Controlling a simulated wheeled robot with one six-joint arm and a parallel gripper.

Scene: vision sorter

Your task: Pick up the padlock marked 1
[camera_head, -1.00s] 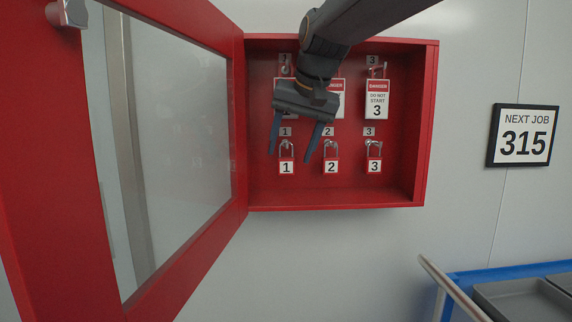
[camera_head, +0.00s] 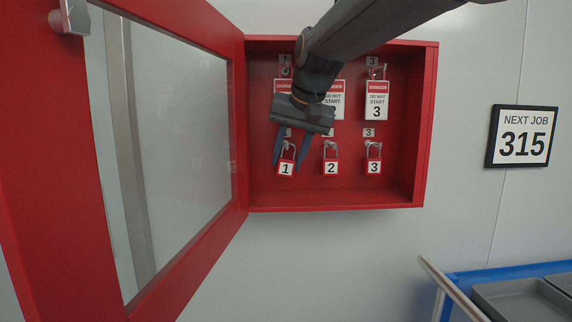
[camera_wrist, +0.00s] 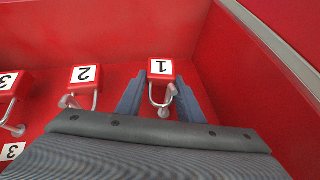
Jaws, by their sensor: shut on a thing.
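The padlock marked 1 (camera_head: 286,168) is red with a white label and a metal shackle. It is at the lower left inside the red cabinet, slightly tilted in the head view. My gripper (camera_head: 288,162) reaches down from above, and its two blue-grey fingers are shut on this padlock. In the wrist view the padlock marked 1 (camera_wrist: 161,69) sits between the fingertips of my gripper (camera_wrist: 160,88). Its shackle is beside a peg, and I cannot tell whether it still hangs on it.
The padlocks marked 2 (camera_head: 331,167) and 3 (camera_head: 373,166) hang to the right. Danger tags hang above, one of them marked 3 (camera_head: 377,100). The cabinet door (camera_head: 190,240) stands open at left. A sign reads 315 (camera_head: 522,136). A blue cart (camera_head: 470,278) with grey trays is lower right.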

